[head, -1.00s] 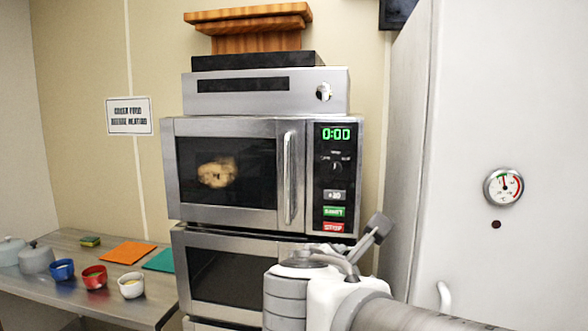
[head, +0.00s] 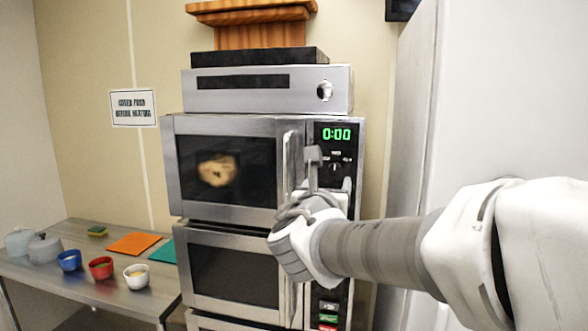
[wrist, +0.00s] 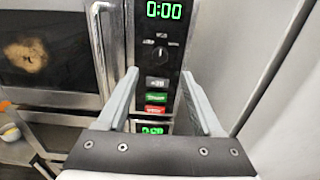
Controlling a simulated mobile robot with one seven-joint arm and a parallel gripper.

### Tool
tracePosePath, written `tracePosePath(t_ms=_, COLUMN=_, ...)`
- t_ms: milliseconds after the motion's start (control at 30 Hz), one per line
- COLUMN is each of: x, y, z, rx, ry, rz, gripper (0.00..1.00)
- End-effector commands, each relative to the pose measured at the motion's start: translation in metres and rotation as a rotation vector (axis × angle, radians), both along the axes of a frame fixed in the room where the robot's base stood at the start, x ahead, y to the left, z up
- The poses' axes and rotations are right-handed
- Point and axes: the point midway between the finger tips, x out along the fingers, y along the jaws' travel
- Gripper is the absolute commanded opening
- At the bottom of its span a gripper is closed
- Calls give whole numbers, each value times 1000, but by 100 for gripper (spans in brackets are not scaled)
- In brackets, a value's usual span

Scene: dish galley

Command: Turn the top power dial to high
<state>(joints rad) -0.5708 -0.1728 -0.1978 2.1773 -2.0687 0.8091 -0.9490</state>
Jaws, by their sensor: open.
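The top power dial (head: 336,166) is a small dark knob under the green 0:00 display of the upper microwave (head: 225,208). In the wrist view the dial (wrist: 160,56) sits below three small labels, too blurred to read; I cannot tell its setting surely. My gripper (head: 314,155) is in front of the upper microwave's panel, by the door handle (head: 292,165). In the wrist view my gripper (wrist: 160,74) is open and empty, its fingers spread either side of the button column, with the dial just beyond the tips. In the head view my arm hides the upper buttons.
A lower microwave (head: 232,240) is stacked beneath, with its own panel. A tall white cabinet (head: 470,90) stands close on the right. A side table (head: 130,298) on the left holds bowls, pots and mats.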

Motion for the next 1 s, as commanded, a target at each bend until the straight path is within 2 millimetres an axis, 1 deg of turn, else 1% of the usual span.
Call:
tracePosePath(t_ms=33, x=11, y=-4, z=0, rx=-2, ry=2, rz=-3, gripper=68)
tracePosePath(t_ms=100, x=23, y=-8, z=0, rx=-2, ry=2, rz=-3, gripper=68)
tracePosePath(t_ms=300, x=56, y=-19, z=0, rx=-1, ry=3, rz=-3, gripper=68)
tracePosePath(t_ms=500, x=78, y=-26, z=0, rx=0, ry=0, rz=-1, gripper=68)
tracePosePath(t_ms=700, x=85, y=-28, z=0, rx=1, ry=0, rz=-1, gripper=68)
tracePosePath(t_ms=933, x=85, y=-28, z=0, rx=2, ry=-1, rz=-1, gripper=68)
tracePosePath(t_ms=967, x=85, y=-28, z=0, rx=2, ry=-1, rz=-1, gripper=64)
tracePosePath(t_ms=1000, x=85, y=-28, z=0, rx=1, ry=0, rz=-1, gripper=57)
